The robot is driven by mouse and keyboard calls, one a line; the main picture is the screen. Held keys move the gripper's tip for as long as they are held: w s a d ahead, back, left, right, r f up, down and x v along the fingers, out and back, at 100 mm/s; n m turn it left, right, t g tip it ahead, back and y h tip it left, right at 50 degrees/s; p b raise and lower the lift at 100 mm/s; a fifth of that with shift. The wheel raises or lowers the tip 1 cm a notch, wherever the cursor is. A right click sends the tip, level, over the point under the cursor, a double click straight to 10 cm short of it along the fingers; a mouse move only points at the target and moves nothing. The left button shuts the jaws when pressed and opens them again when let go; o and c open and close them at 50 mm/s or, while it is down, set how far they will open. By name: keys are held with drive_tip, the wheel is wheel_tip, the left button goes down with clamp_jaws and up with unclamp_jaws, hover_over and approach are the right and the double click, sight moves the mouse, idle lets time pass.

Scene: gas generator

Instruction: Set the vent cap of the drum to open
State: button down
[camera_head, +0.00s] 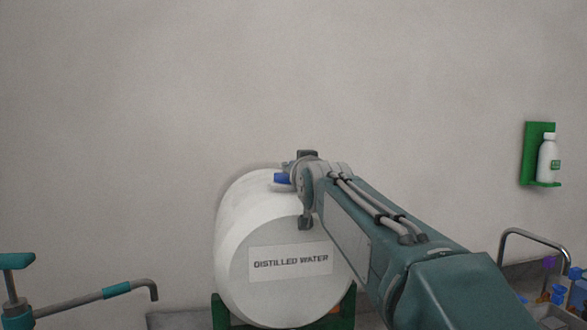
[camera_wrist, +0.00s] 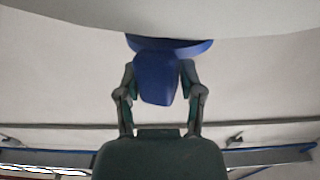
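The white drum (camera_head: 240,225), labelled "DISTILLED WATER", lies on its side on a green stand (camera_head: 219,312). Its blue vent cap (camera_head: 282,178) is on top, partly hidden by my arm. In the wrist view the cap's blue grip (camera_wrist: 156,78) stands out from a round blue base (camera_wrist: 200,47) against the pale drum. My gripper (camera_wrist: 159,75) has one finger on each side of the blue grip. The fingertips are very close to its sides, and I cannot tell whether they press on it. In the head view my gripper (camera_head: 304,190) is over the drum's top right.
A teal and grey lever (camera_head: 110,292) stands at the lower left. A white bottle (camera_head: 548,158) sits in a green wall holder (camera_head: 529,155) at right. A metal rail (camera_head: 535,236) and small blue and purple items are at the lower right. The wall above the drum is bare.

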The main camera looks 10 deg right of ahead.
drive_tip(key=shift+w+d, duration=0.15)
drive_tip(key=shift+d, duration=0.5)
drive_tip(key=shift+c, duration=1.8)
unclamp_jaws()
drive_tip(key=shift+a, duration=0.25)
drive_tip(key=shift+s, duration=0.3)
drive_tip(key=s, duration=1.1)
drive_tip(key=shift+s, duration=0.25)
drive_tip(key=shift+a+f, duration=0.1)
